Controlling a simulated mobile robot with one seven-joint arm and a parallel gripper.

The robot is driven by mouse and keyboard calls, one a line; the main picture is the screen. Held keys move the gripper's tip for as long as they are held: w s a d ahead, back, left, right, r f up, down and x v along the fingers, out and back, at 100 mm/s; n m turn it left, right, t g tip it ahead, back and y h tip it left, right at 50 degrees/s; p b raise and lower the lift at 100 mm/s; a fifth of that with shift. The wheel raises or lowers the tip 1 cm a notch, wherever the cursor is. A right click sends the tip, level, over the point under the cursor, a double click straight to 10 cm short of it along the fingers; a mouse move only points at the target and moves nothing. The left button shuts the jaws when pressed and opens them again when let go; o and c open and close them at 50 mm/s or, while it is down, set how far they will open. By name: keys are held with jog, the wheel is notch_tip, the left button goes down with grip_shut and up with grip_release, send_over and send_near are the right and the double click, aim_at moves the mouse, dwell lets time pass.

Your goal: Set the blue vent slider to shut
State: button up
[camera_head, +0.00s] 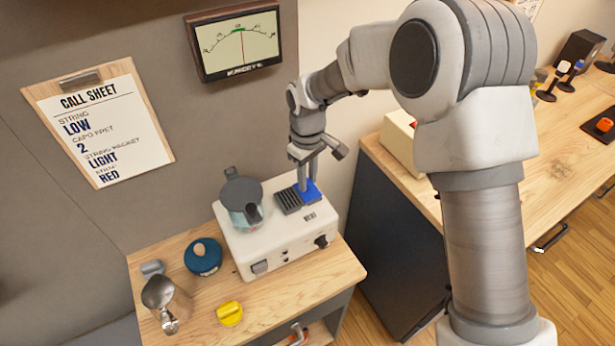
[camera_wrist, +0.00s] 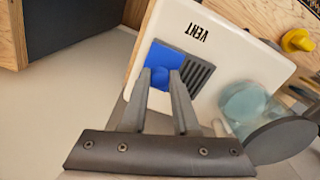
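The blue vent slider (camera_head: 312,188) is on top of a white amp box (camera_head: 262,236). Its blue plate covers the right half of the vent in the head view, and dark slats (camera_head: 288,201) show bare to its left. In the wrist view the slider (camera_wrist: 160,55) has a small round knob, with the slats (camera_wrist: 198,72) beside it and the word VENT printed nearby. My gripper (camera_head: 307,184) points down at the slider. In the wrist view its two fingertips (camera_wrist: 161,76) stand apart on either side of the knob; I cannot tell whether they press on it.
A teal pot with a grey lid (camera_head: 243,196) stands on the box close left of the vent. A dark blue round item (camera_head: 203,257), a metal pitcher (camera_head: 165,298) and a yellow item (camera_head: 229,313) are on the wooden top. A meter (camera_head: 235,43) hangs on the wall behind.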

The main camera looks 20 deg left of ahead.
grip_shut()
dwell(0.9)
jog(key=shift+a, duration=0.1)
jog(key=s+a, duration=0.1)
jog(key=s, duration=0.1)
jog(key=s+a+b, duration=0.1)
jog(key=s+a, duration=0.1)
jog(key=shift+s+a, duration=0.1)
jog(key=o, duration=0.8)
grip_release()
jog(key=shift+s+a, duration=0.1)
jog(key=shift+c, duration=0.2)
